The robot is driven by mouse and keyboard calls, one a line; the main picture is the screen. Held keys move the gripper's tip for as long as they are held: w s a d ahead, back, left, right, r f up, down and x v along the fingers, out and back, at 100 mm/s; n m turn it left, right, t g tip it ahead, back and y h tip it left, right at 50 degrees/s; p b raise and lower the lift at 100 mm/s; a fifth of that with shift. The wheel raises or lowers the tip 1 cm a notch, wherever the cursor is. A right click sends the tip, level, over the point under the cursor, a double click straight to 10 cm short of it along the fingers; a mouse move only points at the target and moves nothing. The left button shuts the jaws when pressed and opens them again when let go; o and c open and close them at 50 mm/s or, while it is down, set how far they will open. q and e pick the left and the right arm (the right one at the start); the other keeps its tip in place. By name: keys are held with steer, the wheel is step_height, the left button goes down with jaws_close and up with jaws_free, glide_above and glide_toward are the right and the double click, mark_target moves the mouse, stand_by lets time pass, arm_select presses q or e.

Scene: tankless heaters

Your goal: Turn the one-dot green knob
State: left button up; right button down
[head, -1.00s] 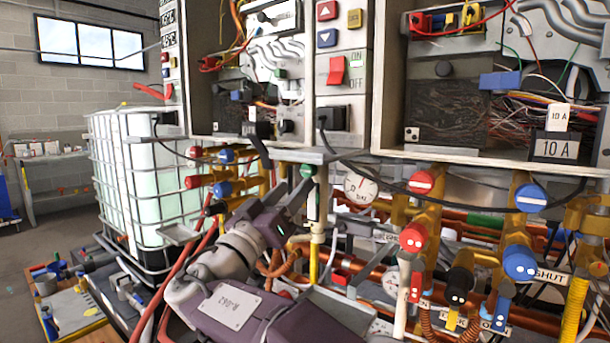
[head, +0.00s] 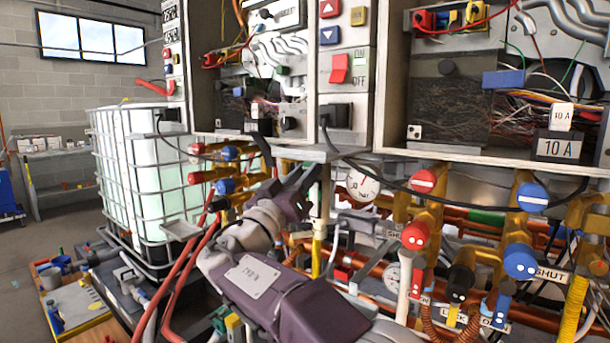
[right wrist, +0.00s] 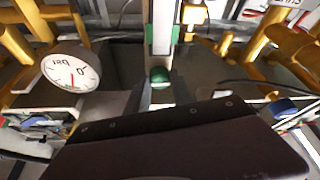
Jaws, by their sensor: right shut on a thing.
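The green knob (right wrist: 160,76) shows in the right wrist view between the two dark fingers of my right gripper (right wrist: 160,72). The fingers are shut on it. Its dot marking is not legible. In the head view my right gripper (head: 308,180) reaches up to the pipework just below the middle cabinet and hides the knob. My left gripper is not in view.
A round gauge (head: 362,186) is close to the right of the gripper; it also shows in the right wrist view (right wrist: 71,74). Red knobs (head: 423,182) and blue knobs (head: 531,197) are further right. A caged white tank (head: 135,175) stands left. Cabinets hang above.

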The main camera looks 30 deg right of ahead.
steer(key=shift+s+d+r+n+t+y+b, duration=0.1)
steer(key=shift+n+t+y+b, duration=0.35)
steer(key=shift+n, duration=1.5)
steer(key=shift+s+r+n+t+y+b, duration=0.1)
steer(key=shift+n+t+y, duration=0.4)
steer(key=shift+n+y, duration=1)
steer(key=shift+s+d+n+t+y+b, duration=0.15)
steer(key=shift+n+t+y, duration=0.25)
steer(key=shift+n, duration=1.95)
steer(key=shift+a, duration=0.1)
steer(key=c, duration=1.1)
jaws_free()
steer(key=shift+a+n, duration=0.1)
steer(key=shift+n, duration=0.2)
